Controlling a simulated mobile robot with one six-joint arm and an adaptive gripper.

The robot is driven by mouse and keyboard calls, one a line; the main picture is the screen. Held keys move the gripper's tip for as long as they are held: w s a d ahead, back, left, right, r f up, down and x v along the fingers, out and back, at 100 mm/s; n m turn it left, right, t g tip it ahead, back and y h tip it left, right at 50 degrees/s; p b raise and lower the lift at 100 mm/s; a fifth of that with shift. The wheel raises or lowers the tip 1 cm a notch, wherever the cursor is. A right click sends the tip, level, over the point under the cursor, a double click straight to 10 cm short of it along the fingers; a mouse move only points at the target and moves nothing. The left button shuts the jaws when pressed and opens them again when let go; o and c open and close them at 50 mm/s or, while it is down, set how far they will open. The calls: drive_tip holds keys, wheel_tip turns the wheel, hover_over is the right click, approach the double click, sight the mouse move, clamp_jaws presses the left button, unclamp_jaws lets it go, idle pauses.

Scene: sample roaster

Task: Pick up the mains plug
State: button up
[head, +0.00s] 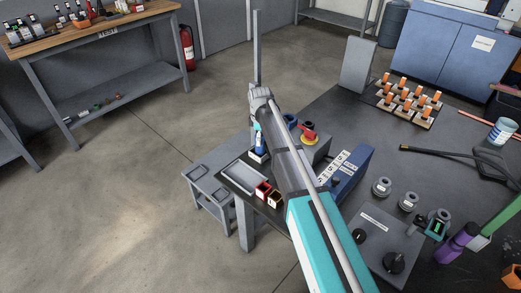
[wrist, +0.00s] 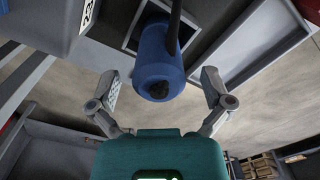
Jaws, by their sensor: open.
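The mains plug (wrist: 158,65) is a blue cylinder with a dark cable; in the wrist view it shows at upper middle, with a dark hole in its near end. In the head view the blue plug (head: 260,143) is small, just below my gripper (head: 257,127), at a small square holder (head: 259,156). In the wrist view my gripper (wrist: 160,84) is open, one finger to each side of the plug's near end, with gaps on both sides. The plug is not held. Whether it lies fully between the fingers in depth I cannot tell.
A grey tray (head: 242,179) and small red-rimmed boxes (head: 263,189) stand close by. A red-and-yellow switch (head: 309,134) and a blue box with white labels (head: 347,174) are to the right. The floor at left is clear.

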drive_tip(key=shift+f+b, duration=0.5)
drive_tip(key=shift+f, duration=0.3)
drive_tip(key=shift+c, duration=0.3)
drive_tip(key=c, duration=1.3)
